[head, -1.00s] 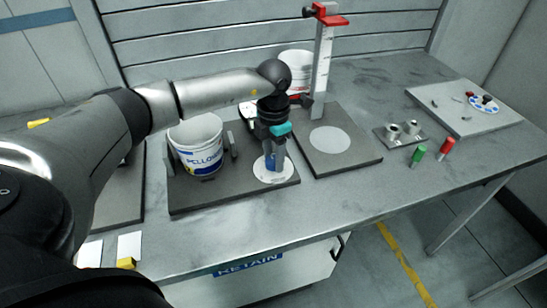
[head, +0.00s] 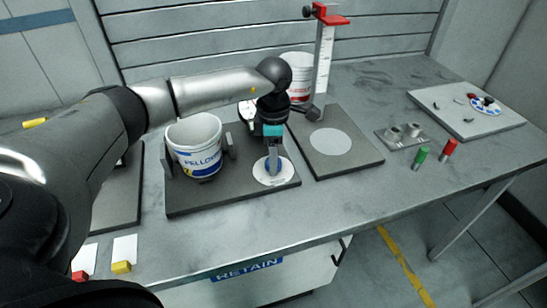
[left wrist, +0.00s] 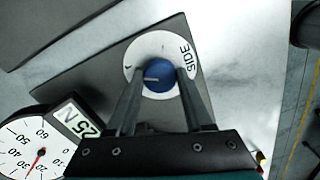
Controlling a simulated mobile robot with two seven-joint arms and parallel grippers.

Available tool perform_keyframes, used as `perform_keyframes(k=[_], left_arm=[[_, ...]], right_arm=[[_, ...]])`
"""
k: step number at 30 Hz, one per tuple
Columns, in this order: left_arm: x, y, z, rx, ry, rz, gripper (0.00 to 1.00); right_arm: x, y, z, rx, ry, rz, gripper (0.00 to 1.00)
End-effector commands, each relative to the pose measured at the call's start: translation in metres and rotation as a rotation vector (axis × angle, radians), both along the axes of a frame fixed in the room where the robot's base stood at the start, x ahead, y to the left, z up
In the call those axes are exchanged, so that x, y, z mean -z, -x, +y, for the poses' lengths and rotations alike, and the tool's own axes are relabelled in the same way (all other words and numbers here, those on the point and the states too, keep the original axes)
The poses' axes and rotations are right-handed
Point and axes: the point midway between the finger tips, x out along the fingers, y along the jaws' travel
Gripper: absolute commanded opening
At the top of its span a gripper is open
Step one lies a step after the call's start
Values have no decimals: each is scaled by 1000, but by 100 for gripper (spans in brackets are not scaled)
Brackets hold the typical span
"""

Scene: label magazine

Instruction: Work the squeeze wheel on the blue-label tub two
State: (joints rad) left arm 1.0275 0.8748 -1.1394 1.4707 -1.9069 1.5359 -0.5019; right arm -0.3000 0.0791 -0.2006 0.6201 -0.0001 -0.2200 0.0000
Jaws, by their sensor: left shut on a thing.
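The white tub with the blue label (head: 196,145) stands upright on a dark plate (head: 215,199), beside a small grey upright piece (head: 229,145). To its right is the squeeze wheel, a white disc (head: 262,174) with a blue knob (left wrist: 162,80) at its centre. The disc also shows in the left wrist view (left wrist: 139,54), with "SIDE" printed on it. My left gripper (head: 272,169) points down and is shut on the blue knob, one finger on each side. A round gauge (left wrist: 22,149) has a red needle near 30 and a tag reading "25 N" (left wrist: 74,124). My right gripper is out of view.
A second dark plate with a pale disc (head: 330,141) and a red-topped post (head: 324,75) stands right of the wheel. A red-label tub (head: 299,72) is behind. The front table strip is mostly clear.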

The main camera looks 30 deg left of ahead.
Motion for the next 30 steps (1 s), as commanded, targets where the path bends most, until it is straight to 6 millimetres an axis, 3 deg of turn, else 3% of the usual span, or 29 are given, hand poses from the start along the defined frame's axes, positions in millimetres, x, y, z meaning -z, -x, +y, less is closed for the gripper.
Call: perform_keyframes(k=[12,13,20,30], left_arm=[[-2,-1,0,5,1,-5,0],[-2,-1,0,5,1,-5,55],[-1,-1,0,5,1,-3,81],[-5,-1,0,4,1,-2,82]], right_arm=[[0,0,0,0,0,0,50],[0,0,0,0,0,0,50],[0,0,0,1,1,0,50],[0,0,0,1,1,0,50]])
